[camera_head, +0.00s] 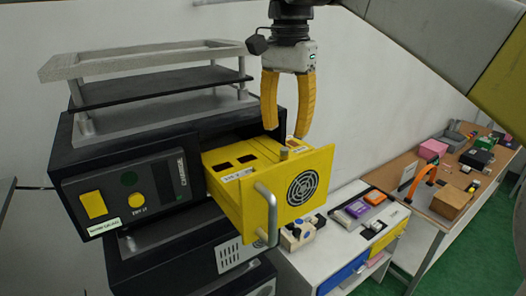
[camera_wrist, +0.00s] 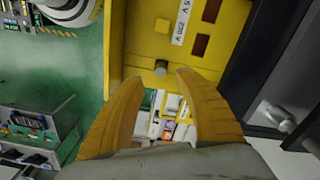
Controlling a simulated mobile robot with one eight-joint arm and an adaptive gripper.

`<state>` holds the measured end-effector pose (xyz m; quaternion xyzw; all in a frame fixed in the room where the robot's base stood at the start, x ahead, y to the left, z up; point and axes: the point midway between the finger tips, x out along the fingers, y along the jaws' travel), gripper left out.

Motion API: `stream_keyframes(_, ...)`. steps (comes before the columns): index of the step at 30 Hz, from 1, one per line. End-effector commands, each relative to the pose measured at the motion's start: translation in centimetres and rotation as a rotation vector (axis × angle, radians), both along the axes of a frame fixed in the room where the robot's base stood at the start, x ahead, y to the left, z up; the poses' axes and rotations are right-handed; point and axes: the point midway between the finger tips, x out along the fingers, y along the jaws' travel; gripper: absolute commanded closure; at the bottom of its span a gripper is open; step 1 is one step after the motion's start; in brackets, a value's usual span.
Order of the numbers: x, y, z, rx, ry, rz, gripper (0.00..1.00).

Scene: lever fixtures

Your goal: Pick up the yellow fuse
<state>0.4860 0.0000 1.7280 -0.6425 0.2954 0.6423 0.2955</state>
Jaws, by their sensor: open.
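A yellow drawer unit (camera_head: 254,203) sticks out of a black cabinet (camera_head: 135,150), with a grey handle and a round black fan grille on its front. Its top has dark slots, white labels and a short grey post (camera_head: 284,153). In the wrist view the drawer top (camera_wrist: 140,45) fills the upper middle, with the post (camera_wrist: 161,68) near its lower part. I cannot tell a separate yellow fuse from the yellow drawer. My gripper (camera_head: 287,132) is open, pointing down above the drawer top near the post. In the wrist view its yellow fingers (camera_wrist: 153,80) are apart, with nothing held between them.
A silver frame rack (camera_head: 150,62) stands on the cabinet, left of my gripper. A white low cabinet (camera_head: 335,235) with small coloured items stands at the lower right. A wooden bench (camera_head: 400,200) with mixed objects lies beyond it. A pale wall is behind my gripper.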

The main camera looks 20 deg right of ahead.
Motion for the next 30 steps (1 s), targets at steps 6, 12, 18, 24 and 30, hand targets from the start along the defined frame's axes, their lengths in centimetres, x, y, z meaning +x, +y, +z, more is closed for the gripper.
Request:
stream_keyframes(6, 0.0, 0.0, -2.0, 0.000, 0.000, 0.000, 0.59)
stream_keyframes(12, 0.1, 0.0, -4.6, 0.000, 0.000, 0.000, 0.59)
stream_keyframes(18, 0.1, 0.0, -6.8, 0.000, 0.000, 0.000, 0.59)
stream_keyframes(24, 0.1, 0.0, -7.0, 0.000, 0.000, 0.000, 0.59)
stream_keyframes(30, 0.1, 0.0, -7.0, 0.000, 0.000, 0.000, 1.00)
